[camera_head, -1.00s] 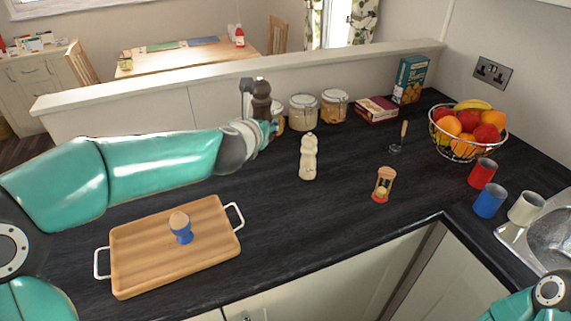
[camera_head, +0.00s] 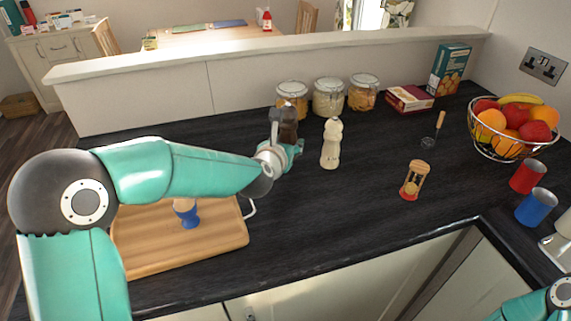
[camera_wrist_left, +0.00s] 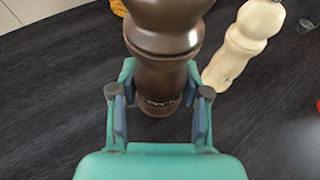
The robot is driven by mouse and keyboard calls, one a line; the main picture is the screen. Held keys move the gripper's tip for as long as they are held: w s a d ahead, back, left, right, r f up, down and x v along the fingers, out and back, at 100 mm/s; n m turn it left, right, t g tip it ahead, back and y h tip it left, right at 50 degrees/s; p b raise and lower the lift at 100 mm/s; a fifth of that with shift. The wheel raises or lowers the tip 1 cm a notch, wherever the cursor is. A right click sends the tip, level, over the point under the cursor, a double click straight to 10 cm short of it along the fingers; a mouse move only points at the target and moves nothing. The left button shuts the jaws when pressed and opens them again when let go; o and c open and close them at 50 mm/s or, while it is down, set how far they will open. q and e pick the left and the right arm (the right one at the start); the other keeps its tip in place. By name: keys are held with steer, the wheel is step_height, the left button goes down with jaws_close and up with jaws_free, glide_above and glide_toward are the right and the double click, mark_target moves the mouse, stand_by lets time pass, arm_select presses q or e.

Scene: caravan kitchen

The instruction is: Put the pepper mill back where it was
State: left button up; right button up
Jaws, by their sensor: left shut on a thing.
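The dark brown pepper mill (camera_head: 289,122) is upright in my left gripper (camera_head: 283,147), left of a cream mill (camera_head: 331,144) and in front of the jars. In the left wrist view my left gripper (camera_wrist_left: 158,105) is shut around the lower body of the brown mill (camera_wrist_left: 163,45), a finger on each side. Its base is close to the dark worktop; I cannot tell whether it touches. The cream mill (camera_wrist_left: 243,45) stands just to the right there, apart from it. My right gripper is out of view.
Several glass jars (camera_head: 328,98) stand behind along the low wall. A wooden tray (camera_head: 220,232) with a blue egg cup (camera_head: 187,213) is front left. The worktop's middle front is clear.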

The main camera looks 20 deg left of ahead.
arm_select(q)
steer(key=shift+f, duration=2.55)
steer(key=o, duration=1.1)
steer(key=shift+s+r, duration=0.1)
steer(key=shift+s, duration=0.1)
steer(key=b+v, duration=0.2)
steer(key=v, duration=0.9)
steer(key=shift+s+r, duration=0.1)
steer(key=shift+s, duration=0.2)
